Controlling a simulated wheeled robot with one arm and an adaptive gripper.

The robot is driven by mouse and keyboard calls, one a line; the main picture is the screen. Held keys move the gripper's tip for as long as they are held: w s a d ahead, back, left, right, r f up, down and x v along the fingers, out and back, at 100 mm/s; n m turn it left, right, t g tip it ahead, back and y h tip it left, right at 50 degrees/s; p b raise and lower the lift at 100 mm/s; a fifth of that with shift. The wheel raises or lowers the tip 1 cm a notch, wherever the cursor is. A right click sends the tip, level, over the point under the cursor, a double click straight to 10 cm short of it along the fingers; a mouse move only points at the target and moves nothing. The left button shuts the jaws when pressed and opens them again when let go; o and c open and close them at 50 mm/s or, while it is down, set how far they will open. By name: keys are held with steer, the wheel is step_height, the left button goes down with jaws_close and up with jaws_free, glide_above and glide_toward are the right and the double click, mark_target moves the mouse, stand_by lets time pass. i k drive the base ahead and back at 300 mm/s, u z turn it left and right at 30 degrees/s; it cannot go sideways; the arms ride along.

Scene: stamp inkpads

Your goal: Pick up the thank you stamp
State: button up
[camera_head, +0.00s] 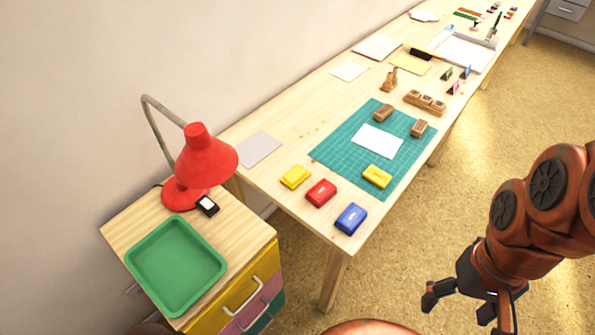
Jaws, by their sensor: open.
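Two brown wooden block stamps lie on the green cutting mat (335,150): one stamp (383,113) at its back edge and one stamp (418,128) at its right edge. A wooden holder (425,102) with several small pieces stands just behind the mat, and another wooden piece with an upright part (389,82) stands to its left. No lettering is readable, so I cannot tell which is the thank you stamp. My gripper (466,310) is at the lower right, open and empty, over the floor and well apart from the table and the stamps.
A white card (377,141) and a yellow inkpad (377,176) lie on the mat. Yellow (295,177), red (321,192) and blue (351,218) inkpads line the table's near end. A red lamp (203,165) and green tray (176,265) stand on a drawer cabinet. Floor right of the table is clear.

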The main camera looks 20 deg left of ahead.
mark_target(421, 125)
steer(key=z, duration=1.55)
steer(key=i, duration=2.1)
steer(key=u, duration=4.35)
